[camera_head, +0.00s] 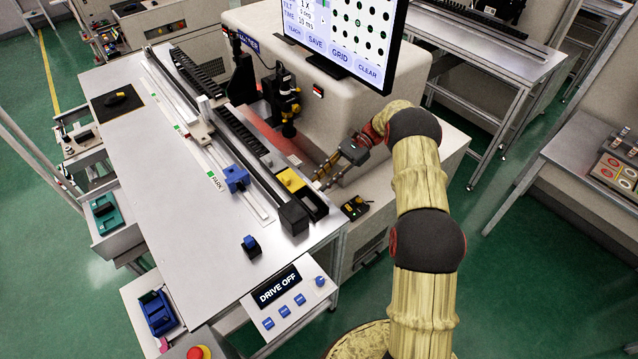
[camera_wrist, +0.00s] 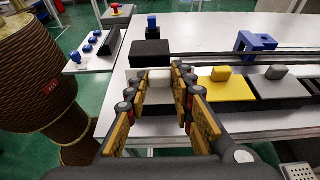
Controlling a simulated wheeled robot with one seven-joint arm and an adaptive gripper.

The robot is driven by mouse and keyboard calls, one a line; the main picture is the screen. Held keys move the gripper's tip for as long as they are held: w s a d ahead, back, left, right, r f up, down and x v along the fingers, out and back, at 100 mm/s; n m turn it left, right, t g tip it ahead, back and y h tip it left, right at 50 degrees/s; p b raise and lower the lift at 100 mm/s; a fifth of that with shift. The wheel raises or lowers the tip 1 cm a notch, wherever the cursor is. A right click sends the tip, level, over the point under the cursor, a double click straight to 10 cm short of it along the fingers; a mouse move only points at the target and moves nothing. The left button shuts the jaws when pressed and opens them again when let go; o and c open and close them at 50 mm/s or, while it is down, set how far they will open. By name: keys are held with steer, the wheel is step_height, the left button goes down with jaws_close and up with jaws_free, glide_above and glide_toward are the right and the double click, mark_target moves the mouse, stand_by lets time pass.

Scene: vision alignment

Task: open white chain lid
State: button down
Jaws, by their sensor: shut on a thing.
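The white chain lid (camera_wrist: 158,94) shows as a pale block between my fingers in the wrist view, at the near edge of the table. My gripper (camera_wrist: 160,80) is shut on it, with one finger on each side. In the head view my gripper (camera_head: 320,179) reaches in from the right, beside the yellow lid at the near end of the black chain track. I cannot make out the white lid clearly there. Whether it is raised from its seat cannot be told.
The yellow lid (camera_wrist: 228,88) and a grey lid (camera_wrist: 280,88) sit right of my fingers. A black block (camera_wrist: 151,54) stands just beyond. A blue bracket (camera_head: 236,179) is on the rail. The control panel (camera_head: 283,292) reads DRIVE OFF. The white tabletop (camera_head: 160,160) is largely clear.

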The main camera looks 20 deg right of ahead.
steer(key=shift+w+d+f+y+b, duration=0.25)
steer(key=shift+d+y+b, duration=0.25)
steer(key=shift+y, duration=0.3)
steer(key=shift+g, duration=0.3)
steer(key=c, duration=1.6)
jaws_free()
steer(key=shift+c, duration=0.2)
steer(key=shift+o, duration=0.5)
steer(key=shift+r, duration=0.15)
step_height(320, 180, up, 10)
steer(key=shift+f, duration=0.2)
